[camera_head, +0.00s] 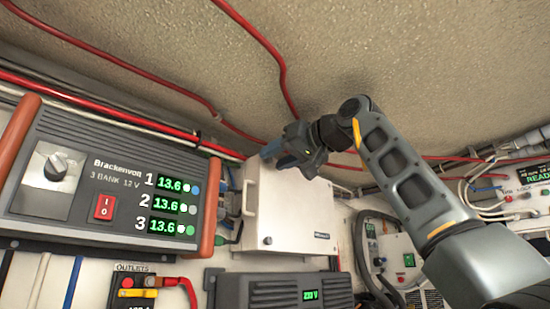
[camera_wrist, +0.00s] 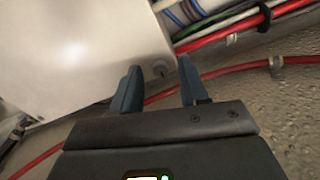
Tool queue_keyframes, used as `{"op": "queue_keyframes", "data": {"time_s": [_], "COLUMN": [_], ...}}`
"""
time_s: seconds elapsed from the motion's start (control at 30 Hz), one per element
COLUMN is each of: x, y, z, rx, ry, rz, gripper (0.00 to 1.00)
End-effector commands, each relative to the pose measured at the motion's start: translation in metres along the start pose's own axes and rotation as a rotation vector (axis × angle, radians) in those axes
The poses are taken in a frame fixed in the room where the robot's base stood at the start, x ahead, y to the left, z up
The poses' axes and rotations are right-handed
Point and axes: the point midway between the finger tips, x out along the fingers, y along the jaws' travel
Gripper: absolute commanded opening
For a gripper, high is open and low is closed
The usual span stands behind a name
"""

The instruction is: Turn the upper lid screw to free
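A white box with a flat lid (camera_head: 290,215) is mounted on the wall in the middle of the head view. One round screw (camera_head: 267,240) shows low on its face. My gripper (camera_head: 270,150) is at the box's upper edge and hides part of it there. In the wrist view the lid (camera_wrist: 75,60) fills the upper left. My gripper (camera_wrist: 158,80) is open, with its two blue fingers apart. A small round grey screw head (camera_wrist: 161,70) shows near the lid's corner, between and beyond the fingers. I cannot tell whether either finger touches it.
A three-bank charger (camera_head: 110,180) with red end grips stands left of the box. A dark unit (camera_head: 285,291) sits below. Red cables (camera_head: 278,70) run along the wall above and behind; a cable bundle (camera_wrist: 225,30) passes close beside the box's corner.

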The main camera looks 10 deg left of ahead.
Motion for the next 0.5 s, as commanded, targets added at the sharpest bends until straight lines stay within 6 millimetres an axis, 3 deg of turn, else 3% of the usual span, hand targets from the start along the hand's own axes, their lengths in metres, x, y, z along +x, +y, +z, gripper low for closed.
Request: {"op": "queue_keyframes", "data": {"time_s": [0.5], "x": [0.0001], "y": [-0.0002], "z": [0.0001], "rx": [0.0], "ry": [0.0], "rz": [0.0], "gripper": [0.0]}}
